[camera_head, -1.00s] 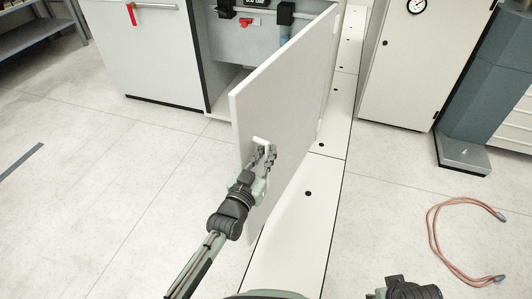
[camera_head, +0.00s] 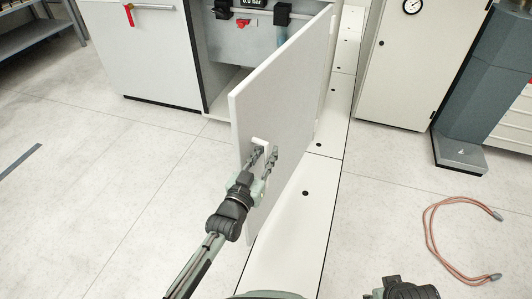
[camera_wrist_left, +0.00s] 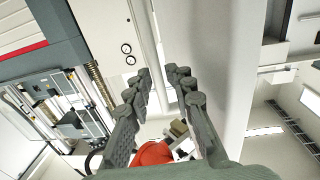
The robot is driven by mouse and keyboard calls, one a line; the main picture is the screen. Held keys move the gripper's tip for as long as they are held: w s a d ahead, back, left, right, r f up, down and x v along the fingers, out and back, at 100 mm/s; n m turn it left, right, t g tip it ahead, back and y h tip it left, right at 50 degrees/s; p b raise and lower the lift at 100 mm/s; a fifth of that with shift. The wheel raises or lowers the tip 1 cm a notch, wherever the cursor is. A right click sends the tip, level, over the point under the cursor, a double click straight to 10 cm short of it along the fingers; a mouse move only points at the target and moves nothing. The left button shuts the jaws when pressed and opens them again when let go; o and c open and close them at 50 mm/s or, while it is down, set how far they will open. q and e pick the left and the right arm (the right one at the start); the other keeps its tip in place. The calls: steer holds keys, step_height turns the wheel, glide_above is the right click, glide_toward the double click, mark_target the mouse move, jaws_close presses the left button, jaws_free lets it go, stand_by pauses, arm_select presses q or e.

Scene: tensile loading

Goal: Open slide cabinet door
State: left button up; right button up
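The cabinet door (camera_head: 295,95) is a pale panel standing wide open, swung out from the cabinet (camera_head: 240,40) toward me. A small white handle (camera_head: 259,141) sits near its free edge. My left gripper (camera_head: 266,154) is at the handle, its two fingers spread apart on either side of it. In the left wrist view the fingers of the left gripper (camera_wrist_left: 162,78) are also apart, with a gap between them, and the pale door panel (camera_wrist_left: 220,60) is beside them. Whether a finger touches the handle I cannot tell. Only a dark part of my right arm shows at the bottom edge.
Inside the cabinet are a gauge display, a red knob (camera_head: 243,22) and black fittings. A tall pale cabinet (camera_head: 405,75) and a blue-grey column (camera_head: 478,80) stand at the right. A reddish cable (camera_head: 430,235) lies on the floor. The floor left of the door is clear.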

arm_select(q)
steer(key=shift+s, duration=0.15)
steer(key=v, duration=0.7)
steer(key=shift+s, duration=0.2)
